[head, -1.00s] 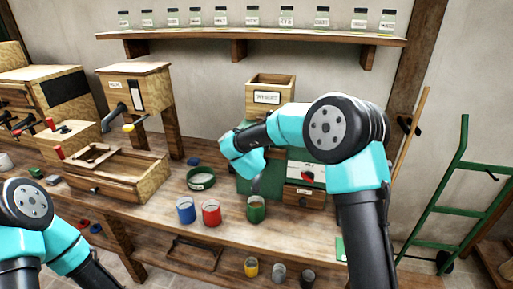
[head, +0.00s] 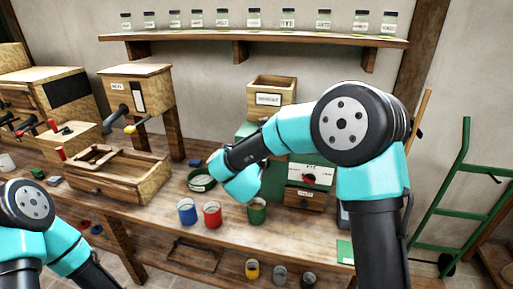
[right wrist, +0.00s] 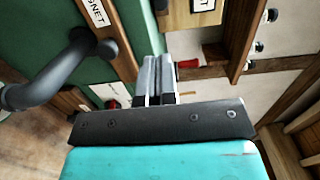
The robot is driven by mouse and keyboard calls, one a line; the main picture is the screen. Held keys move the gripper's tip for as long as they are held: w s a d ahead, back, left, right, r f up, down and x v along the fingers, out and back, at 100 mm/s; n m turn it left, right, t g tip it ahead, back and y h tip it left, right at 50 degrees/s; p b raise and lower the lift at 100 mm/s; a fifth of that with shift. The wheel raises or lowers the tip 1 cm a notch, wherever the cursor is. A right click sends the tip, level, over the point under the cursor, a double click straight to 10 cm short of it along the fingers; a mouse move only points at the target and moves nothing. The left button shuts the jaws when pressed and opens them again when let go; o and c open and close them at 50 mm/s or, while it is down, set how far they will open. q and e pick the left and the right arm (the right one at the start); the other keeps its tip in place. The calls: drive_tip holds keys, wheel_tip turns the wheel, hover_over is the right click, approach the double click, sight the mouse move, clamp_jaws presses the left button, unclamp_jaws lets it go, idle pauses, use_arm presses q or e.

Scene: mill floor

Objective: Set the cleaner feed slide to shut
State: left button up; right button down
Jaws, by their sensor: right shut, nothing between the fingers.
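I cannot make out which part is the cleaner feed slide. A wooden hopper box on a post (head: 133,85) has a dark slot, a grey spout and a yellow-ended piece (head: 137,126). A green machine (head: 272,183) stands behind my right arm, largely hidden, with a wooden hopper (head: 270,88) above. My right gripper (right wrist: 155,72) is shut and empty in the right wrist view. Near it are a green panel (right wrist: 45,35), a wooden strip with a label ending in "GNET" (right wrist: 105,35) and a dark curved pipe (right wrist: 60,75). My left gripper is out of view.
Blue (head: 187,212), red (head: 212,215) and green (head: 256,211) cups stand near the bench's front edge. A green ring-shaped pan (head: 201,180) and an open wooden tray (head: 150,185) are behind. A jar shelf (head: 250,38) runs above. A green hand truck (head: 466,175) stands at right.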

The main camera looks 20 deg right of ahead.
drive_tip(key=r+g, duration=0.1)
drive_tip(key=w+r+g+y, duration=0.1)
drive_tip(key=d+r+g, duration=0.1)
drive_tip(key=shift+w+r, duration=0.25)
drive_tip(key=shift+r, duration=0.15)
drive_tip(key=shift+w, duration=0.1)
drive_tip(key=x, duration=1.2)
drive_tip(key=shift+w+d, duration=0.1)
drive_tip(key=shift+w, duration=0.25)
drive_tip(key=shift+w+d+r, duration=0.1)
drive_tip(key=shift+w+d, duration=0.1)
drive_tip(key=shift+w, duration=0.3)
drive_tip(key=shift+w, duration=0.1)
